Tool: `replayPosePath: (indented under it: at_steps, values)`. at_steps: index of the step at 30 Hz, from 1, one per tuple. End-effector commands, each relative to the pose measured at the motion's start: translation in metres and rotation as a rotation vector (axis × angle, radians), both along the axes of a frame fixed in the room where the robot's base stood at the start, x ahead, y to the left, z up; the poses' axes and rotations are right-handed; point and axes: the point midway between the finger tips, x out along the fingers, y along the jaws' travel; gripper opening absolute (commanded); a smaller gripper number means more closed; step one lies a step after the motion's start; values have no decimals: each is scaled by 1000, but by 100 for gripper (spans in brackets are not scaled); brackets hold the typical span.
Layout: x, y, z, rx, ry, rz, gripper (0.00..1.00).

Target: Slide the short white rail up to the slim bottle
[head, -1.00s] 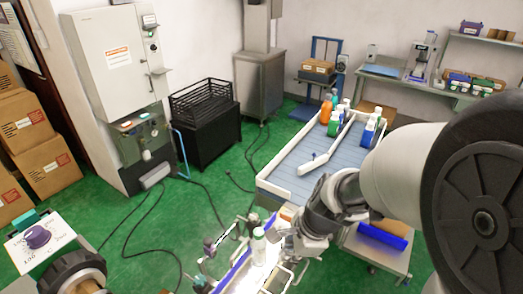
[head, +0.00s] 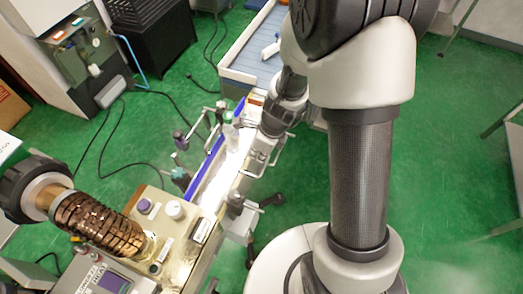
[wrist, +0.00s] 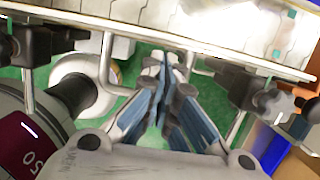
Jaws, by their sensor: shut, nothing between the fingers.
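The slim bottle (head: 231,136), pale and upright, stands on the brightly lit conveyor (head: 212,186) in the head view. It does not show in the wrist view. My gripper (wrist: 164,62) is shut and empty, its blue-grey fingers meeting at the tips. It is beside the conveyor, just below a long pale edge strip (wrist: 190,41) in the wrist view. Metal rods and black clamps flank it. I cannot tell whether this strip is the short white rail. In the head view my wrist hides part of the area right of the bottle.
A black clamp with a knob (wrist: 262,98) is right of my fingers, and another clamp (wrist: 30,45) is at left. A brown ribbed hose (head: 100,222) and control panel (head: 110,277) stand at the conveyor's near end. Green floor is open at right.

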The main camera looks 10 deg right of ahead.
Motion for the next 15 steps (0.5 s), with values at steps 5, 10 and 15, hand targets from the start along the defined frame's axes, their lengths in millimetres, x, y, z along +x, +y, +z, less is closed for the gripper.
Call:
replayPosePath:
  at_steps: [5, 10, 15]
  values:
    - [2, 2, -7, 0, -2, 1, 0]
    - [2, 2, -7, 0, -2, 0, 0]
    - [4, 5, -6, 0, -1, 3, 0]
